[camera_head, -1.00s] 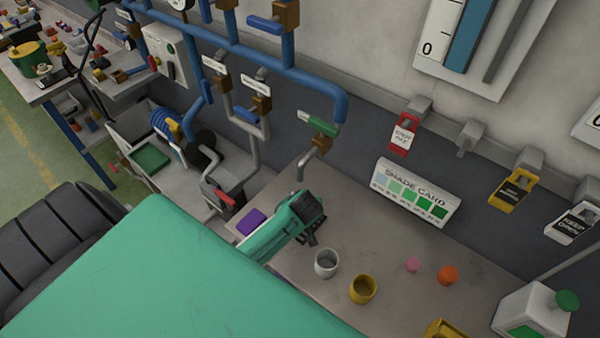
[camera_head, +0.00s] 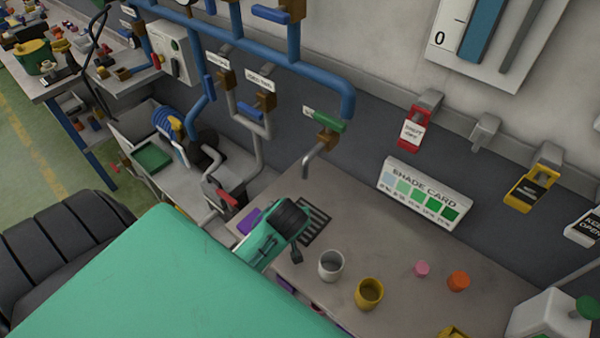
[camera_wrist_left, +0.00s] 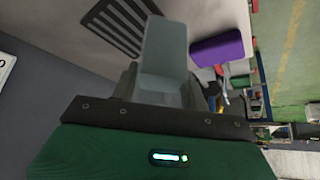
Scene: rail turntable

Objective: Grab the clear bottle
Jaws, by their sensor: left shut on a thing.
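My left gripper (camera_head: 299,246) is at the left end of the grey bench, beside the dark slotted grille and below the spout with the green handle. In the left wrist view a pale grey, see-through-looking upright shape, seemingly the clear bottle (camera_wrist_left: 164,48), stands between the jaws (camera_wrist_left: 160,75). The jaws are shut on it, but the contact is partly hidden. In the head view the bottle cannot be made out, as the dark gripper and green wrist cover that spot. My right gripper is in neither view.
The slotted grille (camera_head: 313,226) lies on the bench (camera_head: 400,245). A purple block (camera_head: 248,219) is left of the gripper. A white cup (camera_head: 331,265), yellow cup (camera_head: 369,293), pink piece (camera_head: 422,268) and orange piece (camera_head: 458,281) stand to the right. The shade card (camera_head: 425,193) stands behind.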

